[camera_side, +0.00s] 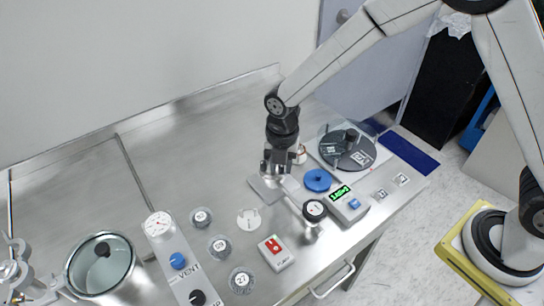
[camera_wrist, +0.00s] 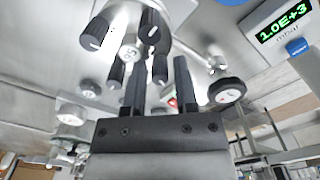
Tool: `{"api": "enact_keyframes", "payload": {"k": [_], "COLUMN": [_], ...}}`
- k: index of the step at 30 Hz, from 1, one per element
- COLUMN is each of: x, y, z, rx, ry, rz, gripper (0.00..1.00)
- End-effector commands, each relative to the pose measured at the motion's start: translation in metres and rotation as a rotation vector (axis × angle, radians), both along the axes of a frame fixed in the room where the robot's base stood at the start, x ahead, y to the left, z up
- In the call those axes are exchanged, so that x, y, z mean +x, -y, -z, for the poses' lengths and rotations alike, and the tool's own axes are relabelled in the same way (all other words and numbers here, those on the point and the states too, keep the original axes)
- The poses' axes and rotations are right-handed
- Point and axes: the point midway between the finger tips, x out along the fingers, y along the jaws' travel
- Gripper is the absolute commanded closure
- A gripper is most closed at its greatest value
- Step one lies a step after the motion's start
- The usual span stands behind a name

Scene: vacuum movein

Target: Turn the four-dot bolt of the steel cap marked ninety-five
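My gripper (camera_side: 277,166) points down over a steel fitting (camera_side: 268,188) in the side view. In the wrist view my gripper (camera_wrist: 159,75) has its two dark fingers apart. Several black-knobbed bolts lie around and between the fingers, including a left one (camera_wrist: 95,33), a lower left one (camera_wrist: 116,72) and one between the fingers (camera_wrist: 160,68). They sit around steel parts with a pale round face (camera_wrist: 130,48). I cannot read ninety-five on any cap, and the bolts' dots are too small to count. My gripper hides much of the fitting in the side view.
A gauge knob (camera_side: 314,211) stands right of the gripper, beside the green-digit readout (camera_side: 341,193) and a blue disc (camera_side: 317,180). A dark round plate (camera_side: 347,149) lies behind. Several numbered steel discs (camera_side: 220,246), a red switch box (camera_side: 276,251) and the vent panel (camera_side: 178,262) are in front.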

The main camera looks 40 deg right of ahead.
Motion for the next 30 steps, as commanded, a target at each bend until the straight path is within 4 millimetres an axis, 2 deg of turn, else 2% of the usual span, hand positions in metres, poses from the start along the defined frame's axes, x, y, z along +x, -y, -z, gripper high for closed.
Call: {"api": "enact_keyframes", "payload": {"k": [8, 21, 30], "x": [0.001, 0.0, 0.0], "y": [0.0, 0.0, 0.0], "z": [-0.016, -0.068, -0.078], "rx": [0.001, 0.001, 0.0], "ry": [0.003, 0.002, 0.0], "rz": [0.0, 0.0, 0.0], "gripper": [0.64, 0.64, 0.64]}}
